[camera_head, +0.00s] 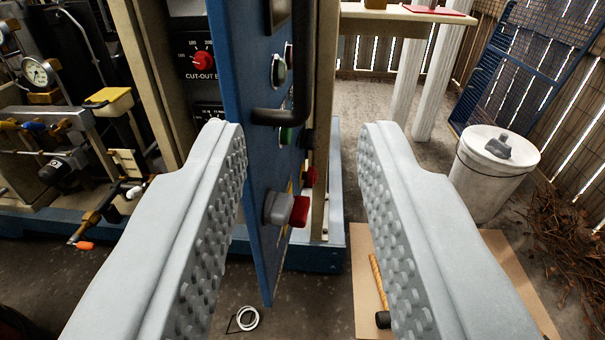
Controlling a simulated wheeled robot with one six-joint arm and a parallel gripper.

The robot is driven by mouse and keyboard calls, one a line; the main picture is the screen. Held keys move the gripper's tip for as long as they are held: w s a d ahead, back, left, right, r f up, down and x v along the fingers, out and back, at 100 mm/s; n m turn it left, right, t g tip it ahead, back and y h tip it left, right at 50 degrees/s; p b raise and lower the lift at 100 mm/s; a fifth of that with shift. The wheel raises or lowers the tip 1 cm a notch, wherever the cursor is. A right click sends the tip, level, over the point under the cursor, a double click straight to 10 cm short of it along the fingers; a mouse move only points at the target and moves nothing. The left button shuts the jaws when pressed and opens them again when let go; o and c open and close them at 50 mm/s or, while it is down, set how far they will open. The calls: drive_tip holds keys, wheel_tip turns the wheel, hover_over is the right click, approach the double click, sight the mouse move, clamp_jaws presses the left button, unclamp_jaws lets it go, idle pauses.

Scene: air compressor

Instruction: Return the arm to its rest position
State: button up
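My gripper (301,130) is open, with its two grey studded fingers wide apart and nothing held between them. A blue panel door (262,190) of the compressor cabinet stands seen almost edge-on between the fingers, nearer the left one. It carries a dark handle (285,113) and a grey and red knob (287,209). I cannot tell whether the left finger touches the door. The rest of my arm is not in view.
Compressor machinery with a gauge (38,73) and valves fills the left. A cut-out dial (202,61) sits behind the door. A white bucket (490,170), a hammer (381,290) on a board and a blue mesh frame (530,62) are right. Open floor (375,110) lies behind.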

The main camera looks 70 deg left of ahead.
drive_tip(key=shift+s+d, duration=0.1)
drive_tip(key=shift+d, duration=0.2)
drive_tip(key=shift+r, duration=0.1)
